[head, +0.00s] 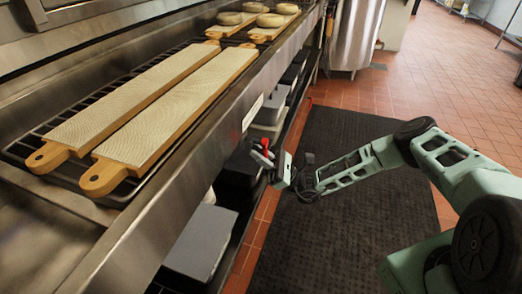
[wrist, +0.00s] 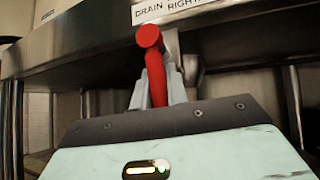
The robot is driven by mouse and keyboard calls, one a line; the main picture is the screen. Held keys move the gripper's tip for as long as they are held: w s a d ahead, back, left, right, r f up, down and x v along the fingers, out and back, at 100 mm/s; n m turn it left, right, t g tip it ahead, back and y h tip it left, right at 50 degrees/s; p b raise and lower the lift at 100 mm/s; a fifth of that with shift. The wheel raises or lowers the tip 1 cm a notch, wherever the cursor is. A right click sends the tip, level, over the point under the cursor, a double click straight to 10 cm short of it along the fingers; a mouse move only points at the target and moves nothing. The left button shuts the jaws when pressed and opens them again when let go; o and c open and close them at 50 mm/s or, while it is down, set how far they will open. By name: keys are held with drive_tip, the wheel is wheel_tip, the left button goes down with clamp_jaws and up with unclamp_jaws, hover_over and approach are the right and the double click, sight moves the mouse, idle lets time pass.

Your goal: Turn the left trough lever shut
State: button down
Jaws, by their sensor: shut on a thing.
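A red lever (wrist: 149,38) with a round knob stands under the metal front edge of the trough in the wrist view. My gripper (wrist: 158,82) has its two grey fingers on either side of the lever's red shaft and is shut on it. A label reading "DRAIN RIGHT" (wrist: 165,9) is on the metal just above the lever. In the head view the lever's red tip (head: 265,142) shows small at my gripper (head: 264,158), below the trough's front edge. The lever's pivot is hidden behind my gripper.
The metal trough (head: 150,215) runs along the left, with two long wooden boards (head: 170,115) on its rack and several bagels (head: 230,18) at the far end. Grey bins (head: 200,243) sit on the shelf below. A dark mat (head: 345,235) covers the floor under my arm.

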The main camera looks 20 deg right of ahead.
drive_tip(key=m+t+h, duration=0.1)
drive_tip(key=m+t, duration=0.1)
drive_tip(key=shift+s+a+t, duration=0.1)
drive_tip(key=shift+s+t, duration=0.05)
drive_tip(key=shift+t, duration=0.15)
drive_tip(key=shift+s+m, duration=0.1)
drive_tip(key=shift+m, duration=0.4)
drive_tip(key=c, duration=1.4)
unclamp_jaws()
drive_tip(key=b+v, duration=0.8)
drive_tip(key=v, duration=0.9)
drive_tip(key=shift+s+f, duration=0.1)
drive_tip(key=shift+f, duration=0.15)
drive_tip(key=shift+a, duration=0.1)
